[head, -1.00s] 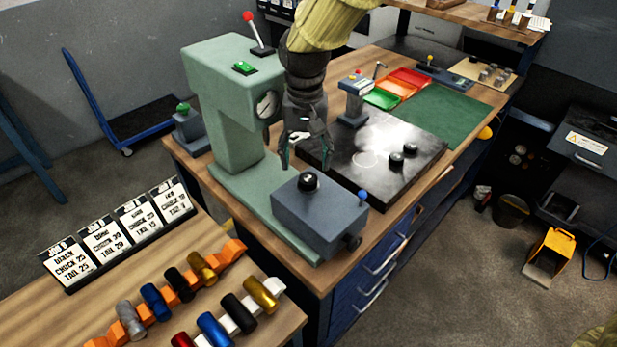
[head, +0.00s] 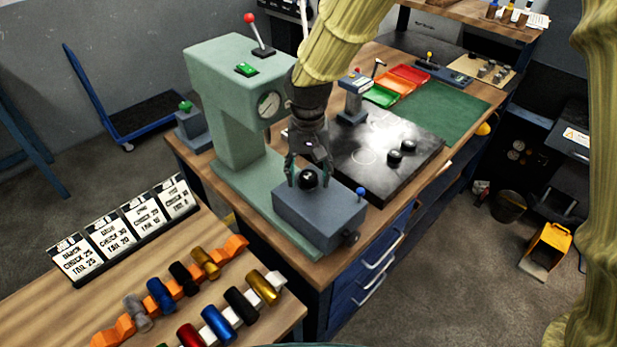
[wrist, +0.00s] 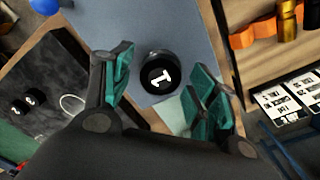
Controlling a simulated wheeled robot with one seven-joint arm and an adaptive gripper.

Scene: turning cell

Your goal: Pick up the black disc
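A black disc (head: 308,180) with a white mark on top sits on the blue-grey block of the green press. My gripper (head: 307,170) is open and points down over the block, one finger on each side of the disc. A gap shows between each finger and the disc in the wrist view. Two other black discs (head: 394,157) (head: 408,146) lie on the dark plate to the right.
The green press (head: 225,110) stands close to the left of my arm. The dark plate (head: 375,180) is mostly bare. Coloured cylinders on racks and label cards (head: 110,240) fill the near table.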

